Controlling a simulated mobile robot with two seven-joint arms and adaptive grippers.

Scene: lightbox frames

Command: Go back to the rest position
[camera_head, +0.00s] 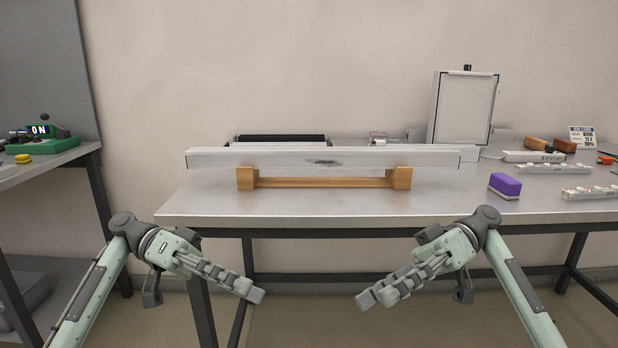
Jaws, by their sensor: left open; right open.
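My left gripper (247,290) hangs in front of the table's front edge, left of the middle, and is open and empty. My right gripper (374,296) mirrors it on the right, also open and empty. Both point inward toward each other, apart and below the tabletop in the picture. A long pale bar-shaped frame (230,158) lies level across an orange-brown wooden stand (322,182) on the table. Neither gripper touches the bar or the stand.
The grey table (330,203) has a clear front strip. A purple block (505,185), several white strips (543,168) and a white panel (465,108) are at the right and back. A side bench (30,170) with a green device (42,145) stands left.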

